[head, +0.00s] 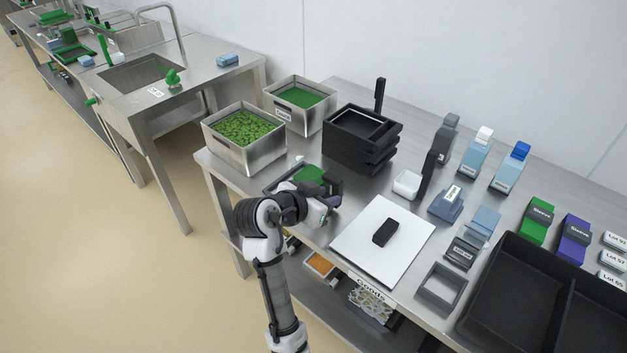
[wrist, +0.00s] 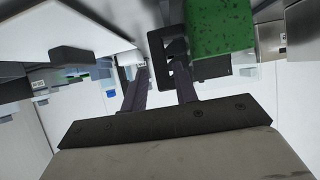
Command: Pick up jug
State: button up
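The jug (wrist: 220,28) appears as a speckled green body with a black loop handle (wrist: 156,50) at the top of the wrist view. In the head view its green part (head: 311,173) shows just behind my gripper (head: 325,196), near the left end of the bench. In the wrist view my gripper (wrist: 160,70) has its two dark fingers apart, with the handle close to their tips. The right finger overlaps the handle in the picture. I cannot tell whether they touch. My wrist hides the jug's lower part in the head view.
Two steel bins with green contents (head: 207,126) (head: 331,112) and stacked black trays (head: 345,150) stand behind. A white board (head: 350,248) with a black block (head: 385,232) lies to the right. Several bottles and labelled blocks (head: 537,222) stand farther right.

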aim_at(334, 193)
jog(key=shift+p+x, duration=0.6)
jog(key=shift+x, duration=2.15)
jog(key=shift+r, duration=0.2)
grip_shut()
